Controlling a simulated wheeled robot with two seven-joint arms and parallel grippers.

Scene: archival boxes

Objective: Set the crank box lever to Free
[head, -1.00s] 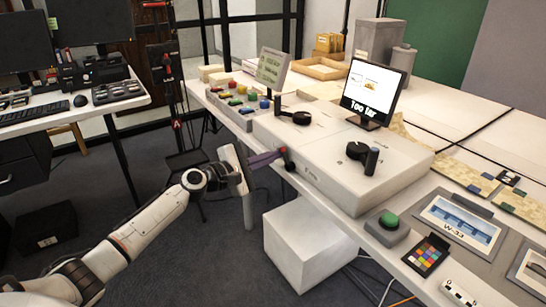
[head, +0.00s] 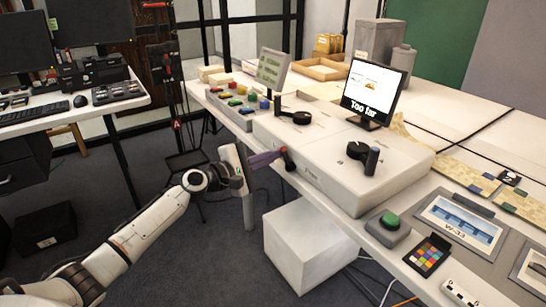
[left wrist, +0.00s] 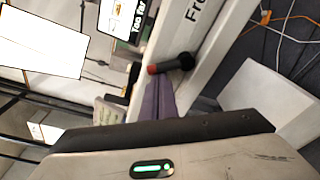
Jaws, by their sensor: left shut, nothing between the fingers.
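The crank box (head: 335,178) is a white box on the bench with two black cranks on top. Its lever (head: 287,160), dark with a red part, sticks out from the front face. In the left wrist view the lever (left wrist: 172,65) shows beside partly cut-off lettering, "Fre" (left wrist: 195,12), on the box. My left gripper (head: 277,156) is shut and empty, its purple fingers pointing at the lever from the left. In the wrist view the fingers (left wrist: 160,98) end close by the lever; I cannot tell if they touch. My right gripper is not in view.
A screen (head: 375,92) reading "Too far" stands behind the box. A white block (head: 300,245) stands on the floor under the bench.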

